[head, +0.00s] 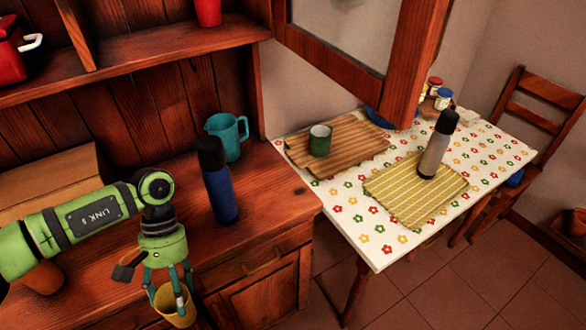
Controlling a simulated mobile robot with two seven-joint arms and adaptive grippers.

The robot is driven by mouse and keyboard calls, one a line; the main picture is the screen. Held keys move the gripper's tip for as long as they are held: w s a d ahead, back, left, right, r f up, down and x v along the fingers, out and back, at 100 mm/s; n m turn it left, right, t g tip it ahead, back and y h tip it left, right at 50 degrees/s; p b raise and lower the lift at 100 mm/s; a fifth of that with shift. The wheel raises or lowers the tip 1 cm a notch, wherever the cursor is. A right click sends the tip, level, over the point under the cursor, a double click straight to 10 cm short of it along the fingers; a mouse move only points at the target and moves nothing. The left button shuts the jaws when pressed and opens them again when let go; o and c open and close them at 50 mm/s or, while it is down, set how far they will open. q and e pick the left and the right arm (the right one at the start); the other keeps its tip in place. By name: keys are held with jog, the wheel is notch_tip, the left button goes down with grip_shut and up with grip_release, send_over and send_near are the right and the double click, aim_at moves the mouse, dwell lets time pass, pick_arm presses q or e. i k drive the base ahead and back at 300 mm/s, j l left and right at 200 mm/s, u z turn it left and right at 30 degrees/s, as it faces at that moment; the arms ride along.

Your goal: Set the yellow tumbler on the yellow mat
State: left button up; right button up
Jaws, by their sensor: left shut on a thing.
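My left gripper (170,288) points down near the front edge of the wooden counter, at the bottom of the head view. It is shut on the yellow tumbler (178,317), whose rim shows around the fingers. The tumbler's lower part is cut off by the frame, and I cannot tell its height. The yellow striped mat (402,207) lies on the flowered table to the right, well apart from the gripper. A grey bottle with a black top (434,157) stands upright on the mat's far part. The mat's near part is bare. My right gripper is not in view.
A blue bottle with a black cap (220,192) and a teal pitcher (227,140) stand on the counter (284,208). A green mug (320,146) stands on a brown mat (352,135). A wooden-framed cabinet door (402,65) hangs above the table. A floor gap separates counter and table.

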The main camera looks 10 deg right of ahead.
aim_at(408, 200)
jog(key=k+u, duration=0.3)
jog(key=k+j+u, duration=0.1)
jog(key=u, duration=0.2)
jog(key=l+u, duration=0.4)
jog(key=l, duration=0.15)
jog(key=l+u, duration=0.35)
jog(key=l, duration=0.2)
jog(key=k+l, duration=0.1)
jog(key=l, duration=0.95)
jog(key=k+l, duration=0.1)
jog(key=l, duration=0.95)
